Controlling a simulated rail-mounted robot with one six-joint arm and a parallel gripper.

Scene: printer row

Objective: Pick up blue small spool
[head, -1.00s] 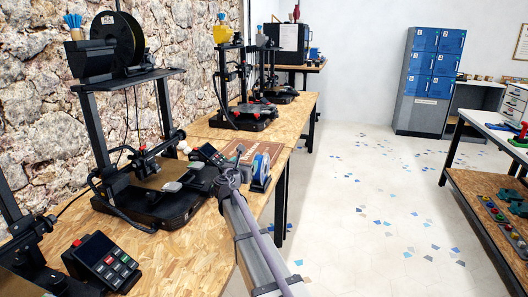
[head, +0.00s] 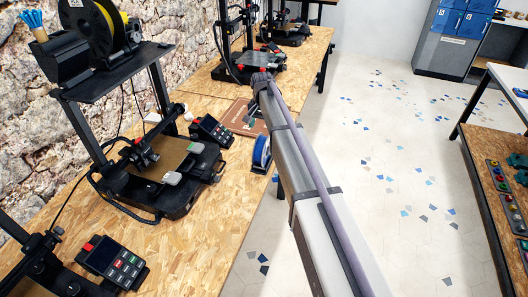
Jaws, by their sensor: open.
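The blue small spool (head: 261,151) stands on edge near the right edge of the wooden bench, with white showing at its side. My arm covers part of its right side. My gripper (head: 251,119) is beyond the spool, over a brown board (head: 240,127), and is mostly hidden by my arm. It is open, and nothing shows between its fingers. The gripper and the spool look apart.
A black 3D printer (head: 165,180) with a control screen (head: 211,131) stands left of the spool. Another control box (head: 108,262) lies in front. More printers (head: 250,60) stand behind. The tiled floor (head: 380,150) at right is open, up to a shelf table (head: 495,125).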

